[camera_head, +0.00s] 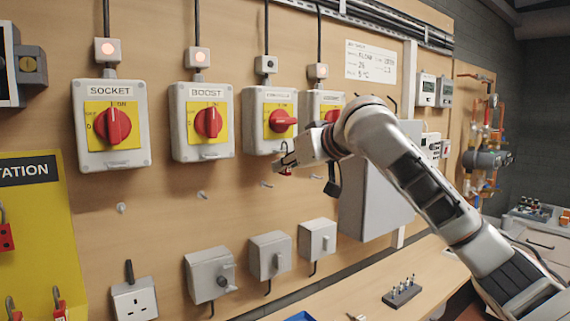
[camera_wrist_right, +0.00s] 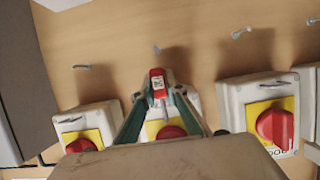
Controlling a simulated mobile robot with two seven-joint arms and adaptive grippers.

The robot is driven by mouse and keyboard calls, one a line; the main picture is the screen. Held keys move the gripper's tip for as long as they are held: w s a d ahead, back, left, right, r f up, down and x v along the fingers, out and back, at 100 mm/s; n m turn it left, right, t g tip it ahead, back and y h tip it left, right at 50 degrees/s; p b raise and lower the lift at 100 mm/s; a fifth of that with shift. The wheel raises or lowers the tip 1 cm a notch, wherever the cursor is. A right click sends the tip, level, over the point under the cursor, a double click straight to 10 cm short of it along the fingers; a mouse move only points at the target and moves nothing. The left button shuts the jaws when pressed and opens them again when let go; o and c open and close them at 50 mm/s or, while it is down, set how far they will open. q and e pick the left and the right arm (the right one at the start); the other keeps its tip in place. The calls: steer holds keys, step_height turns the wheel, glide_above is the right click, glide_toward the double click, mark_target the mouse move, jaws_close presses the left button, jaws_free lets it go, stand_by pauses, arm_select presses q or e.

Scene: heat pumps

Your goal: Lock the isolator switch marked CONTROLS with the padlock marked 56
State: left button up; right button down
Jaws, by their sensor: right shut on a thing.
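The third isolator switch from the left (camera_head: 258,108) is a grey box with a yellow plate; its label is small but looks like CONTROLS. Its red knob (camera_head: 281,121) is turned sideways. It also shows behind the fingers in the wrist view (camera_wrist_right: 170,132). My right gripper (camera_head: 284,163) is just below this switch. It is shut on a small red padlock (camera_wrist_right: 157,84), which hangs at the fingertips in the head view (camera_head: 286,173). My left gripper is not in view.
The SOCKET switch (camera_head: 131,144) and BOOST switch (camera_head: 220,148) stand to the left; a fourth switch (camera_head: 309,104) is close on the right, partly behind my arm. Wall pegs (camera_head: 202,194) stick out below. Red padlocks hang on the yellow station board (camera_head: 38,190).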

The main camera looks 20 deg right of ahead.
steer(key=shift+f, duration=0.7)
steer(key=c, duration=2)
jaws_free()
